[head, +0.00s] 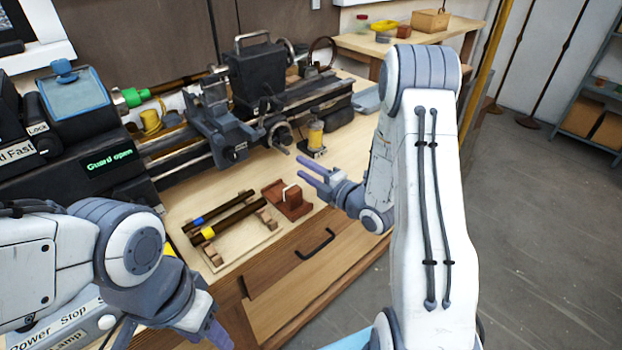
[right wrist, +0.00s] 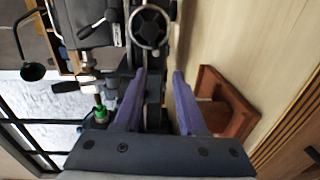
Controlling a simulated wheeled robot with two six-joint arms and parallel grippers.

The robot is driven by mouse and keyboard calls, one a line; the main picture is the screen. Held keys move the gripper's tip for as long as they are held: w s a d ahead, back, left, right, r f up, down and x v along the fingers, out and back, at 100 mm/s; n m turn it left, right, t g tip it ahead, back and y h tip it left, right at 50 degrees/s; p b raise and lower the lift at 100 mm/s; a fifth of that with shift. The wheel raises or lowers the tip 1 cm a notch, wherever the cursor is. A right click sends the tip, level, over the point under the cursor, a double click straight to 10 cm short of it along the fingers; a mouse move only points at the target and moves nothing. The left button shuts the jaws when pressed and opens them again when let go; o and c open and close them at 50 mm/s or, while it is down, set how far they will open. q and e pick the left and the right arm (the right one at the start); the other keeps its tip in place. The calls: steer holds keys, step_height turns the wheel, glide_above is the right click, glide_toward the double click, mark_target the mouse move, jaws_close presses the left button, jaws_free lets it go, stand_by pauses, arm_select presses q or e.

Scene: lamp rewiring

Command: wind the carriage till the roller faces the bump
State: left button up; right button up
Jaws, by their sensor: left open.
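The lathe carriage (head: 216,118) stands on the dark bed in the middle of the lathe. Its handwheel (head: 279,137) is on the front; a round handwheel (right wrist: 149,28) shows in the right wrist view, beyond my fingertips. My right gripper (head: 305,170) is open and empty, in front of the lathe and apart from the wheel. Its two purple fingers (right wrist: 159,72) are spread in the right wrist view. My left gripper (head: 212,335) is open at the lower left, partly cut off by the picture edge. I cannot make out the roller or the bump.
A rack with two dark rods (head: 222,222) and a red-brown block (head: 288,200) lie on the bench front. A yellow bottle (head: 315,134) stands near the bed. The headstock screen (head: 109,160) reads "Guard open". A green-tipped part (head: 132,97) is beside it.

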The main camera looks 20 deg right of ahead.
mark_target(288, 154)
steer(key=w+t+p, duration=0.1)
steer(key=w, duration=0.2)
steer(key=shift+w+a+r+p, duration=0.1)
steer(key=shift+r+p, duration=0.05)
steer(key=shift+p, duration=0.25)
steer(key=shift+f+b+x, duration=0.2)
steer(key=shift+b+x, duration=0.4)
steer(key=shift+x, duration=0.35)
steer(key=shift+b+x, duration=0.35)
steer(key=shift+x, duration=0.8)
steer(key=shift+r, duration=0.1)
